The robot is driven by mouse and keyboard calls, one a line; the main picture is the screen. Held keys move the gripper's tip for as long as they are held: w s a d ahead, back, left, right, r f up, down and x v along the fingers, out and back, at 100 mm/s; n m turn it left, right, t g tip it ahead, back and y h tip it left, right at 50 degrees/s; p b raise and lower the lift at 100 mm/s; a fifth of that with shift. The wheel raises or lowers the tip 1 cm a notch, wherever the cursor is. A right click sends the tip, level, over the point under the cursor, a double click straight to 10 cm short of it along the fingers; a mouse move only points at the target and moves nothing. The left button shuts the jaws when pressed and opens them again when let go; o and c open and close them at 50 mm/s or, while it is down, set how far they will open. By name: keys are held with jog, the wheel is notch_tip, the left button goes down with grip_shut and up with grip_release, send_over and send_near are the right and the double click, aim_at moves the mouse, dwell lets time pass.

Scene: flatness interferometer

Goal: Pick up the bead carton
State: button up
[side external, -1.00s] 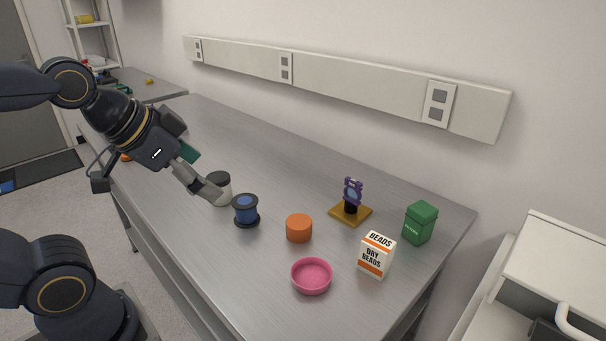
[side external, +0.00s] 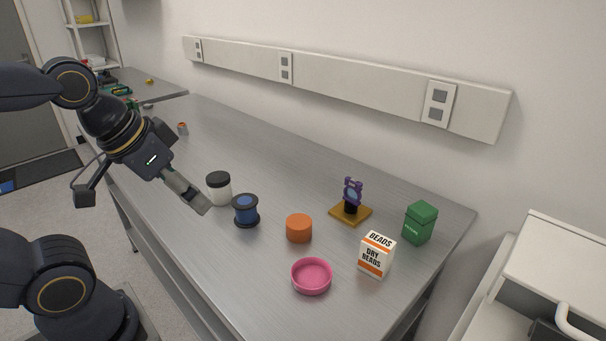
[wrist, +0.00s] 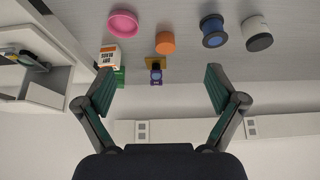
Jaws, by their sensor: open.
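The bead carton (side external: 376,255) is a small white box with orange bands and dark lettering. It stands upright on the grey bench near its right end, and it also shows in the wrist view (wrist: 110,57) at the upper left, partly in front of a green box. My gripper (side external: 206,207) is above the bench's left part, beside the white jar and well left of the carton. In the wrist view my gripper (wrist: 160,92) has its two fingers spread wide with nothing between them.
A pink bowl (side external: 311,276) and an orange cylinder (side external: 299,229) lie left of the carton. A blue spool (side external: 245,211) and black-lidded jar (side external: 219,188) stand near my gripper. A purple device on a yellow base (side external: 350,212) and a green box (side external: 420,223) stand behind.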

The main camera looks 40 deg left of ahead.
jog(key=w+r+n+t, duration=0.1)
jog(key=w+r+n, duration=0.1)
jog(key=w+r, duration=0.15)
jog(key=m+g, duration=0.1)
jog(key=g, duration=0.1)
send_over(379, 241)
jog(key=s, duration=0.5)
notch_tip(379, 241, down, 9)
jog(key=x, duration=1)
jog(key=shift+s+a+f, duration=0.1)
jog(key=shift+a+f, duration=0.05)
jog(key=shift+f, duration=0.05)
jog(key=shift+x, duration=3.1)
jog(key=shift+s, duration=0.1)
